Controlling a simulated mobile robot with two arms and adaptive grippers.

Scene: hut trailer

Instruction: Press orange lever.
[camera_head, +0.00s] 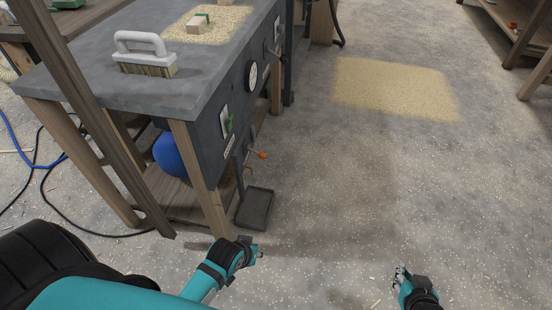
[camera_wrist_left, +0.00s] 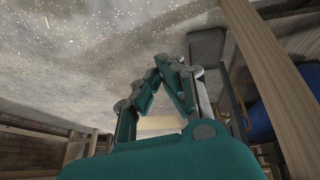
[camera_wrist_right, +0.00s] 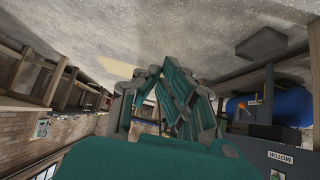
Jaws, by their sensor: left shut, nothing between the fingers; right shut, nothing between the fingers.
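The orange lever (camera_head: 262,155) is a small orange knob on a short stem, low on the front of the grey workbench. In the right wrist view an orange part (camera_wrist_right: 242,112) shows beside the blue tank; it looks like the same lever. My left gripper (camera_head: 262,252) is shut and empty, below and in front of the lever, near the bench's front leg. My right gripper (camera_head: 400,270) is shut and empty over the open floor, well to the right of the lever. Neither gripper touches the lever.
The grey workbench (camera_head: 75,80) holds a brush (camera_head: 145,62) and a block (camera_head: 197,25). A blue tank (camera_head: 168,155) is under the bench. Cables (camera_head: 50,195) lie at left. The floor at right is clear, with a sawdust patch (camera_head: 393,88).

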